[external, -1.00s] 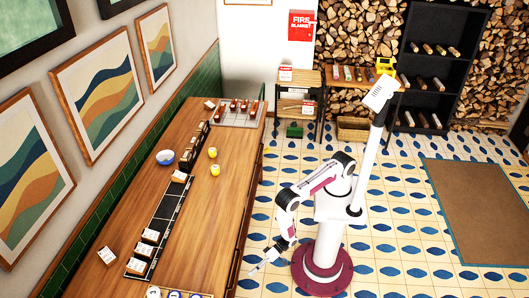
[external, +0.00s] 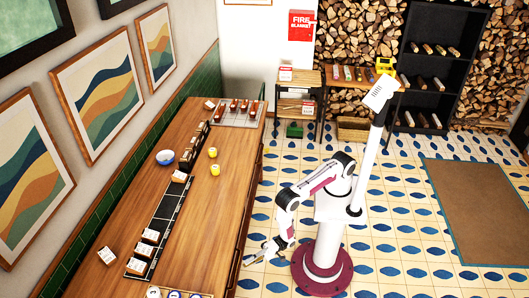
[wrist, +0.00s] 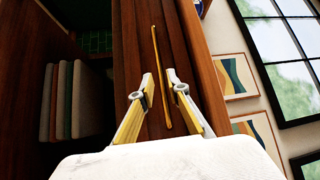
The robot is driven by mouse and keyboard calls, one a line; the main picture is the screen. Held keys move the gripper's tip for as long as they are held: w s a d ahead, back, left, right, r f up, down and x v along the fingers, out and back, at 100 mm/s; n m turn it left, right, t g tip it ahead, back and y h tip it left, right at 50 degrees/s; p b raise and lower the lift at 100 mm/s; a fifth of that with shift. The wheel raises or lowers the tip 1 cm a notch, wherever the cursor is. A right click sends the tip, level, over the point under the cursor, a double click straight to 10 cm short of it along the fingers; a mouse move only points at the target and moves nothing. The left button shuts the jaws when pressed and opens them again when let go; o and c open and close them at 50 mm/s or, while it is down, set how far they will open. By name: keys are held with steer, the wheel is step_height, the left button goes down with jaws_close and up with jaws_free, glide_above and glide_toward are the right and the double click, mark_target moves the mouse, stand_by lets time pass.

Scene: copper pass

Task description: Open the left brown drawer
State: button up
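The wooden counter (external: 215,215) has brown drawer fronts along its right side, seen at a steep angle in the external view. My gripper (external: 246,262) is low beside that front, near its lower end. In the wrist view a brown drawer front (wrist: 133,45) fills the middle, with a long thin brass handle (wrist: 155,50) on it. My gripper (wrist: 159,78) is open there, its two yellow-and-grey fingers on either side of the handle line. I cannot tell whether the fingertips reach past the handle. The drawer looks shut.
Left in the wrist view, a dark open compartment holds several upright boards (wrist: 62,100). The tiled floor (external: 400,240) around my base is mostly clear.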

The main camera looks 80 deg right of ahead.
mark_target(236, 269)
steer(key=shift+a, duration=0.1)
steer(key=shift+x, duration=3.9)
jaws_close()
